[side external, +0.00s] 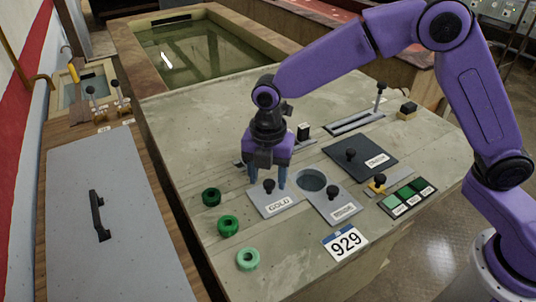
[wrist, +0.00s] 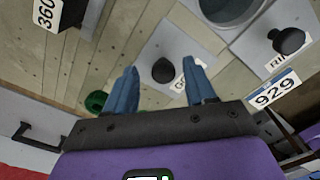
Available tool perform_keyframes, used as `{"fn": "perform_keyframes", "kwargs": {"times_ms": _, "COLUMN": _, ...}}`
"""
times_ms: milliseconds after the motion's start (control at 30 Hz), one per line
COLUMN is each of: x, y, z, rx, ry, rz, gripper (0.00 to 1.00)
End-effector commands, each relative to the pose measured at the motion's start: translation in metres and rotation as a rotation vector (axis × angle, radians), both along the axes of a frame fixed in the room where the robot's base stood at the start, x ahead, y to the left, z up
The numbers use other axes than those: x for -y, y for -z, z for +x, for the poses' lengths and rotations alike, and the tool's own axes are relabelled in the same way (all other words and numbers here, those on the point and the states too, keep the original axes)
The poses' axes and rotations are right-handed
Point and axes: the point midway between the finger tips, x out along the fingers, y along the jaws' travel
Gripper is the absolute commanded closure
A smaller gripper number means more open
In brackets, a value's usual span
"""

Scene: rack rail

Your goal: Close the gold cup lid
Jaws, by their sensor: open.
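The gold lid (side external: 274,201) is a flat grey plate marked GOLD with an upright black knob (side external: 268,187). It lies on the grey bench top, left of a round dark opening (side external: 312,181). In the wrist view the lid (wrist: 186,42) and its knob (wrist: 163,71) show beside the round opening (wrist: 232,8). My gripper (side external: 268,178) points down over the lid with its blue fingers apart. In the wrist view the knob appears between the fingertips of my gripper (wrist: 165,76). Whether the fingers touch it, I cannot tell.
A second knobbed grey plate (side external: 335,207) lies right of the gold lid, near the opening. A dark knobbed plate (side external: 360,157) lies behind. Green rings (side external: 228,226) stand at left. Green buttons (side external: 408,197) and a 929 sign (side external: 345,243) are at right and front.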

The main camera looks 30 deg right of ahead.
Motion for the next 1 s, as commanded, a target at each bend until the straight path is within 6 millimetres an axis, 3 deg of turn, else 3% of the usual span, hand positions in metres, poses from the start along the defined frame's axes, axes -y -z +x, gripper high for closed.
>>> {"fn": "perform_keyframes", "kwargs": {"times_ms": 167, "x": -0.001, "y": -0.023, "z": 0.000, "rx": 0.003, "ry": 0.000, "rz": 0.004, "gripper": 0.45}}
{"fn": "perform_keyframes", "kwargs": {"times_ms": 700, "x": 0.000, "y": -0.135, "z": 0.001, "rx": 0.005, "ry": 0.000, "rz": 0.005, "gripper": 0.45}}
{"fn": "perform_keyframes", "kwargs": {"times_ms": 1000, "x": 0.000, "y": -0.169, "z": 0.001, "rx": 0.004, "ry": 0.001, "rz": 0.003, "gripper": 0.45}}
